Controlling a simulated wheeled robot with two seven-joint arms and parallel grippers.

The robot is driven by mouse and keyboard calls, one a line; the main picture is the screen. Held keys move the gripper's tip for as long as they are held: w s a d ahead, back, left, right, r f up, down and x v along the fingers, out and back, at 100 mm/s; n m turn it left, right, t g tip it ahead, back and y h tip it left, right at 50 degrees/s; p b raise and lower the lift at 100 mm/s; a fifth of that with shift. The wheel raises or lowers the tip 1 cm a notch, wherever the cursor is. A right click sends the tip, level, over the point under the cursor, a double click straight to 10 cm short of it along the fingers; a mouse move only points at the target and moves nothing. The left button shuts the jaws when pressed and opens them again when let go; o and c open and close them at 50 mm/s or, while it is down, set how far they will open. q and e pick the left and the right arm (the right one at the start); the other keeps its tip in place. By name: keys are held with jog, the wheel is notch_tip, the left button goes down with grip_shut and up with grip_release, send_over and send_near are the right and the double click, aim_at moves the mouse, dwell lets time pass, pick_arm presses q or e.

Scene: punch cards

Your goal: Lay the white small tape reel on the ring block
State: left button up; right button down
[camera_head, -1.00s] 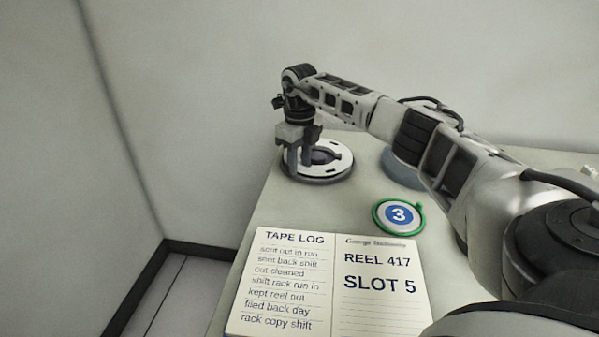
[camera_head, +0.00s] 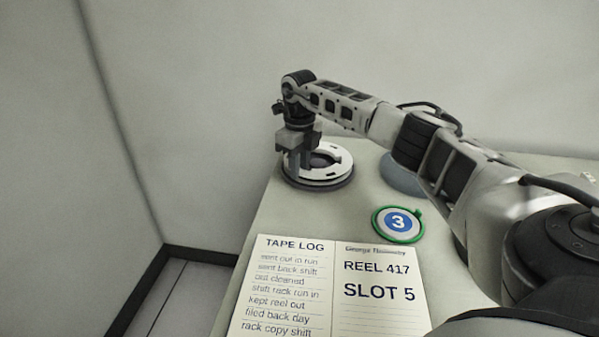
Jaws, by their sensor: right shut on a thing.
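The white small tape reel (camera_head: 331,173) is a flat disc with a dark centre and slots, at the far left of the table. My right gripper (camera_head: 302,164) reaches down from above and is shut on the reel at its left inner part. Directly below the reel is a dark round base (camera_head: 334,185), which may be the ring block. The reel lies level on it or just above it; I cannot tell if they touch. Fingers hide part of the reel's left side. My left gripper is not in view.
A green ring with a blue "3" label (camera_head: 398,224) lies at mid-table. An open log book (camera_head: 333,290) lies in front. A grey-blue round thing (camera_head: 400,178) is partly hidden behind my right arm. The table (camera_head: 262,212) ends at the left; walls stand behind and left.

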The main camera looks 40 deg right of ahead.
jog(key=shift+r+p, duration=2.15)
jog(key=shift+r, duration=0.35)
